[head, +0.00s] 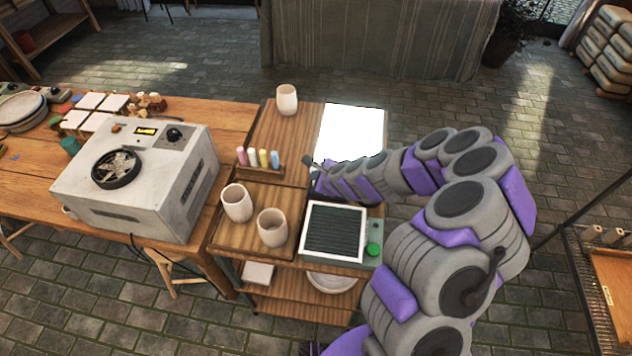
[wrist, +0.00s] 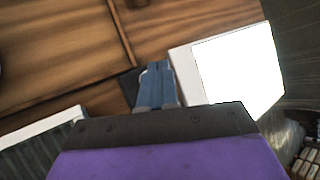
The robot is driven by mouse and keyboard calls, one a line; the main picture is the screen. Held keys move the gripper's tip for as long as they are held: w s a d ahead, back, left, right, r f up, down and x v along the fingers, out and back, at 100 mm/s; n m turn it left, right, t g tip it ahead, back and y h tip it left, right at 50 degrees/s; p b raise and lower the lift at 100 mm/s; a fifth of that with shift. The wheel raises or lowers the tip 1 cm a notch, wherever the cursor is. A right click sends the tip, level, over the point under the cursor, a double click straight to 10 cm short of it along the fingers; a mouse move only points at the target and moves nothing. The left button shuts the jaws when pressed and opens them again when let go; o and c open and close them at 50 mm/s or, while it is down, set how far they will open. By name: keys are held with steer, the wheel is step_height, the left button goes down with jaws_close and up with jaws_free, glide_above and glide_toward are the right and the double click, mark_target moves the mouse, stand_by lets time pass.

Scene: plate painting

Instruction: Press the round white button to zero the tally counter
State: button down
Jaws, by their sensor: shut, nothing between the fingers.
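My gripper (head: 309,161) is over the wooden table, between the holder of coloured sticks and a bright white panel. In the wrist view its blue-grey fingers (wrist: 156,66) are together and empty, pointing down at the table top. A small dark block (wrist: 129,88) shows just left of the fingers, partly hidden by them. A pale rounded edge shows at the fingertips; I cannot tell if it is the white button. The counter's face and reading are not visible, and I cannot tell whether the fingers touch anything.
The bright white panel (head: 352,131) lies right of my gripper. A stick holder (head: 262,171) stands to its left. Two cups (head: 237,203) stand in a tray, another cup (head: 287,99) behind. A ribbed screen (head: 334,232) and green button (head: 374,249) are in front. A white machine (head: 140,178) stands left.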

steer(key=shift+r+p, duration=1.95)
steer(key=shift+r, duration=0.55)
steer(key=shift+a+r, duration=0.1)
steer(key=shift+r, duration=0.05)
steer(key=s+a+r+n+g+y, duration=0.2)
steer(key=s+a+r+n+g, duration=0.25)
steer(key=s+r+n, duration=0.9)
steer(key=s+d+r+n+g+h, duration=0.1)
steer(key=s+d+r+n+h, duration=0.1)
steer(key=s+d, duration=0.3)
steer(key=s+d+r+n+g+h, duration=0.2)
steer(key=s+d, duration=0.4)
steer(key=s, duration=0.8)
steer(key=s+d+r+n+g+h, duration=0.2)
steer(key=s+d+r+n, duration=0.1)
steer(key=s, duration=0.7)
steer(key=d+r, duration=0.1)
steer(key=d, duration=0.1)
steer(key=shift+s+d+r+h, duration=0.2)
steer(key=shift+d+h, duration=0.15)
steer(key=shift+h, duration=0.05)
